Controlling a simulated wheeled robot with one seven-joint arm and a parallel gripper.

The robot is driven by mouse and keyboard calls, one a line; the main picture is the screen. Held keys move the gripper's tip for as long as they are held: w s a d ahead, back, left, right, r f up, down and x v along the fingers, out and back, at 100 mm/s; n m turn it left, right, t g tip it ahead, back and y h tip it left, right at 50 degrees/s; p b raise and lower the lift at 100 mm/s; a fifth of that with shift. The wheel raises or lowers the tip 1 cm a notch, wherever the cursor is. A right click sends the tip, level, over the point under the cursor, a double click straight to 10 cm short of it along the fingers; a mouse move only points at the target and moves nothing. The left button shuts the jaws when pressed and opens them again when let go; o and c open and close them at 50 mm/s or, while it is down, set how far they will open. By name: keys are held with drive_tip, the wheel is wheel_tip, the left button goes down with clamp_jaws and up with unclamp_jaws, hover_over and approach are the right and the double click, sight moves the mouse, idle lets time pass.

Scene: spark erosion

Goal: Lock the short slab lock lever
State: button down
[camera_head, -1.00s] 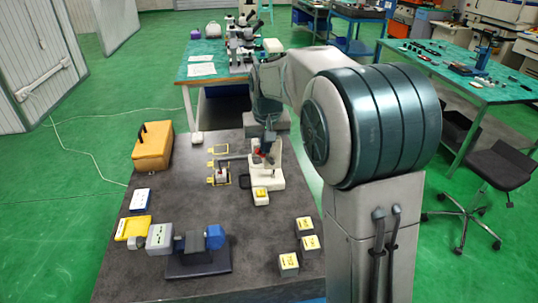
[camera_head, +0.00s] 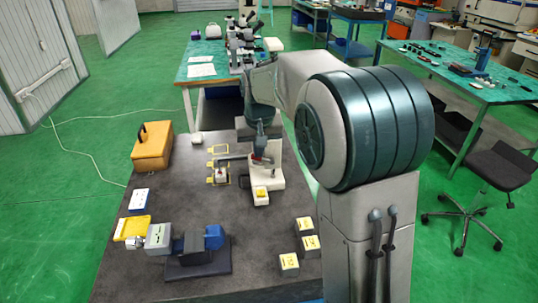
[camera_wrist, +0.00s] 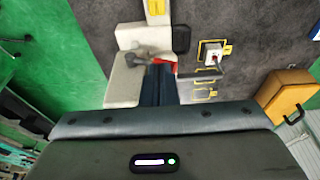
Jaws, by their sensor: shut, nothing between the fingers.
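A cream machine stand (camera_head: 266,180) with a pale base sits on the dark table. It also shows in the wrist view (camera_wrist: 124,88). A red part (camera_wrist: 165,66) shows on it, next to a grey lever-like piece (camera_wrist: 138,58). I cannot tell which is the short slab lock lever. My gripper (camera_wrist: 159,72) has its dark fingers shut and empty, over the stand close to the red part; contact cannot be told. In the head view my gripper (camera_head: 261,152) is small and partly merges with the stand.
A yellow-framed fixture (camera_head: 219,180) with a small white block is left of the stand. A yellow-topped block (camera_head: 261,196) sits at the stand's front. An orange case (camera_head: 152,148) is at the left edge. Several yellow-topped blocks (camera_head: 306,243) lie front right. Open table lies between.

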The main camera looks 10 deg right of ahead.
drive_tip(key=w+p+v, duration=0.1)
drive_tip(key=p+v, duration=0.3)
drive_tip(key=v, duration=0.2)
drive_tip(key=shift+w+p, duration=0.25)
drive_tip(key=shift+p, duration=0.05)
drive_tip(key=shift+s+r, duration=0.1)
drive_tip(key=shift+r, duration=0.05)
idle(0.4)
drive_tip(key=s+d+f, duration=0.1)
drive_tip(key=s+d, duration=0.2)
drive_tip(key=s, duration=1.1)
drive_tip(key=s+d+f+t+b, duration=0.1)
drive_tip(key=s+d, duration=0.3)
drive_tip(key=s, duration=1)
drive_tip(key=shift+s+f, duration=0.3)
drive_tip(key=shift+f, duration=0.05)
